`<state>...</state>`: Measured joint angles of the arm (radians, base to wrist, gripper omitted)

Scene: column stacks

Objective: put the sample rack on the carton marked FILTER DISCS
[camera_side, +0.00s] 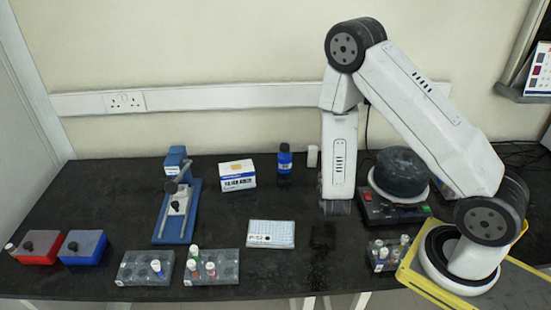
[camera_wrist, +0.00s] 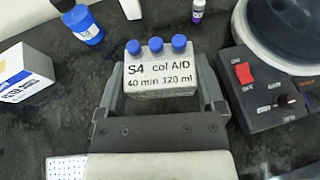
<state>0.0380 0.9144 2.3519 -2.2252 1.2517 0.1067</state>
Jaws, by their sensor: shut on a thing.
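My gripper (camera_side: 337,208) points down over the middle right of the bench. In the wrist view my gripper (camera_wrist: 161,100) is shut on a small pale grey block (camera_wrist: 160,90). The block reads "S4 col A/D 40 min 120 ml" and has three blue caps along its far edge; it may be the sample rack. In the side view I cannot make it out clearly at the gripper. A white and blue carton (camera_side: 238,175) stands left of my gripper at the back; it also shows in the wrist view (camera_wrist: 22,75). Its lettering is too small to read as FILTER DISCS.
A blue bottle (camera_side: 285,160) stands right of the carton. A black-topped device (camera_side: 395,205) is close right of my gripper. A white plate (camera_side: 270,234), grey tube racks (camera_side: 146,268) (camera_side: 213,266) (camera_side: 388,254) and a blue stand (camera_side: 178,205) occupy the bench. Dark bench lies open before the carton.

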